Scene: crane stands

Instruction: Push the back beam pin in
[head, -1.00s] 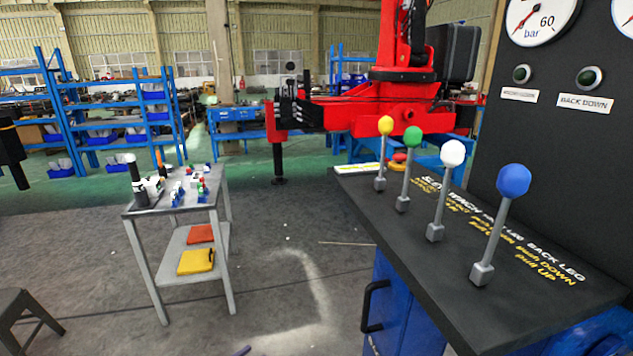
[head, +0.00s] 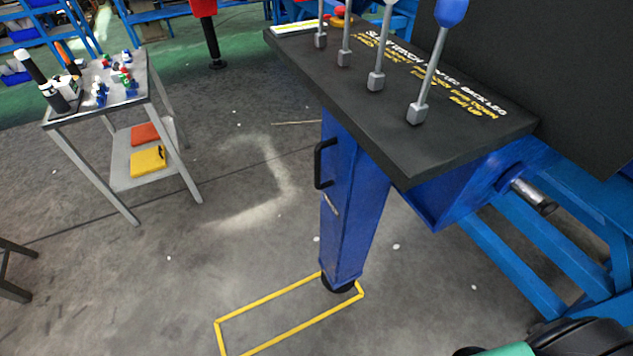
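A metal pin (head: 533,196) with a dark end sticks out of the blue beam housing (head: 470,187) below the control panel, at the right of the head view. A good length of it shows outside the round blue collar (head: 500,176). Its inner end is hidden inside the blue steel. Neither gripper shows in the head view. A dark and green rounded part at the bottom right looks like my own arm, well below the pin and apart from it.
The black control panel (head: 440,150) with several levers overhangs the blue leg (head: 350,210), whose foot stands inside a yellow floor frame (head: 270,338). Blue steps or rails (head: 515,265) lie at the right. A metal table (head: 150,110) stands at the left. The grey floor between is clear.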

